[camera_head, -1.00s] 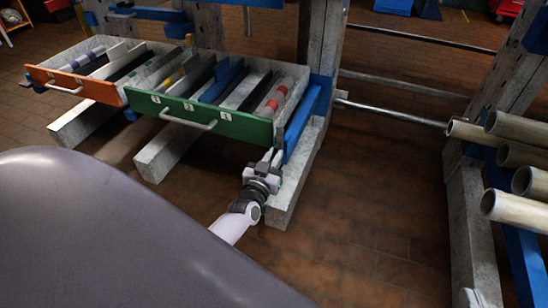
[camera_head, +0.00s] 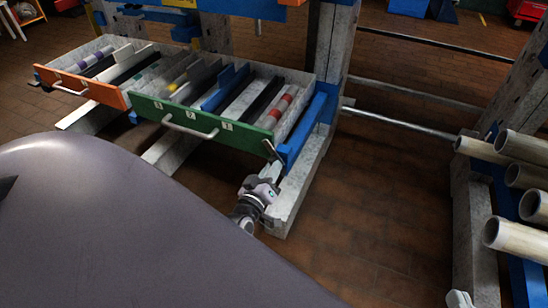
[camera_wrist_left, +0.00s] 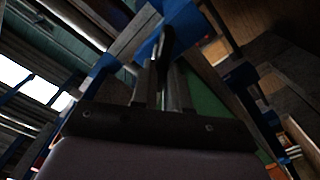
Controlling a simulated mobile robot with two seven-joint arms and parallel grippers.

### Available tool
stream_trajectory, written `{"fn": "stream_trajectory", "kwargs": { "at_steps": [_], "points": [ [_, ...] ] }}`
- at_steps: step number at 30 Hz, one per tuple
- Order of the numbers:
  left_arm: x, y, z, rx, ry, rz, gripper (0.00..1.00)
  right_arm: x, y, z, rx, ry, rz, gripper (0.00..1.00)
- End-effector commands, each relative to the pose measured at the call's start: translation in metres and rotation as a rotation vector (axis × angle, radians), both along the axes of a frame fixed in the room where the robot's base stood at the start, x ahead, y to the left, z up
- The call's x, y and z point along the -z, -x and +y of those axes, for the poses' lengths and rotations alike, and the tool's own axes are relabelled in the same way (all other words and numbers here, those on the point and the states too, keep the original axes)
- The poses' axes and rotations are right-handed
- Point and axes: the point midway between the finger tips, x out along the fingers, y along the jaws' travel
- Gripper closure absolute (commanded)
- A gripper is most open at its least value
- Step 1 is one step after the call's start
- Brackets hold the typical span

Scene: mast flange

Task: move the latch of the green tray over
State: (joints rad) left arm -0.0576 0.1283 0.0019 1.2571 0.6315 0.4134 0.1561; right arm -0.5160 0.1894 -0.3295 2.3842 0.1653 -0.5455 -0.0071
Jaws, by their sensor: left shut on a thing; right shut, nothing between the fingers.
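The green tray (camera_head: 190,120) is a drawer with a green front and a pale handle, resting on the rack. Its latch (camera_head: 271,149) appears as a small dark lever at the front's right end, beside the blue rail. My left gripper (camera_head: 271,163) is at that corner, just below and in front of it. In the left wrist view its two fingers (camera_wrist_left: 160,85) are shut on the dark latch (camera_wrist_left: 166,42), with the green front to the right. The fingers hide part of the latch.
An orange-fronted tray (camera_head: 80,87) stands left of the green one. A blue rail (camera_head: 303,130) and a grey post (camera_head: 333,60) are close on the right. Pale pipes (camera_head: 510,145) lie on a rack at far right. Open tiled floor (camera_head: 375,190) lies between.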

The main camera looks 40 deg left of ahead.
Motion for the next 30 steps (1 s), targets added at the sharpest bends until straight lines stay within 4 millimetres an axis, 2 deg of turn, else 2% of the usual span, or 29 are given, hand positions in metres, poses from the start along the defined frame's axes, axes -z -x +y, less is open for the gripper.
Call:
{"fn": "stream_trajectory", "kwargs": {
  "at_steps": [18, 30],
  "points": [
    [0.006, 0.0, -0.001, 0.001, 0.568, -0.137, 1.0, -0.003, 0.002, -0.005, 0.013, 0.027, -0.057, 1.0],
    [0.01, 0.0, -0.002, 0.0, 0.844, -0.2, 1.0, -0.002, 0.007, -0.011, 0.017, 0.068, -0.092, 1.0]
  ]
}}
